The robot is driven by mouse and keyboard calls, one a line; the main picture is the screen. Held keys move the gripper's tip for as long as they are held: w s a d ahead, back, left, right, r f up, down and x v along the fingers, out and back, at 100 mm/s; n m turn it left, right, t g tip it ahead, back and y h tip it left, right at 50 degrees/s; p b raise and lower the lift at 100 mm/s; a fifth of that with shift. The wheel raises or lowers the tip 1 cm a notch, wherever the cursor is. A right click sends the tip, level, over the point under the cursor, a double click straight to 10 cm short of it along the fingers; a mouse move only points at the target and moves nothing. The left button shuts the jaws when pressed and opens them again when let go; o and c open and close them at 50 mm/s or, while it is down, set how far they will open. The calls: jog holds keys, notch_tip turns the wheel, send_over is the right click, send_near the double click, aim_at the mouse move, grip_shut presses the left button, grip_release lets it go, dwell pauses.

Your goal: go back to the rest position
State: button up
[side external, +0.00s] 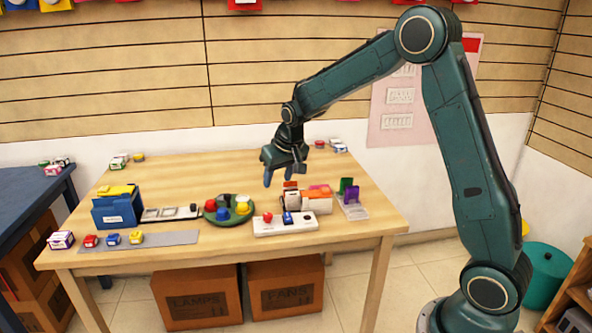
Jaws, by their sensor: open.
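My gripper (283,177) hangs above the wooden table (190,173), behind the white box with orange and white cards (316,203). Its fingers point down, open, and I see nothing between them. The arm reaches in from the right, bent high at the elbow. The fingertips look close to the cards, but I cannot tell the exact gap from this view.
On the table stand a blue box (114,212), a round green tray (241,217) with coloured pieces, a white panel (268,228) with a red knob and a clear tray (355,212). The table's back middle is clear.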

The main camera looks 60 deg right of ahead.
jog(key=s+a+r+n, duration=0.1)
jog(key=s+a+r, duration=0.3)
jog(key=s+r, duration=0.3)
jog(key=s+a+r+n, duration=0.1)
jog(key=s+a+r, duration=0.35)
jog(key=s, duration=0.35)
jog(key=s+a+n+t+y, duration=0.1)
jog(key=s+a+n, duration=0.1)
jog(key=s, duration=1.5)
jog(key=shift+s+a, duration=0.35)
jog(key=shift+a, duration=0.3)
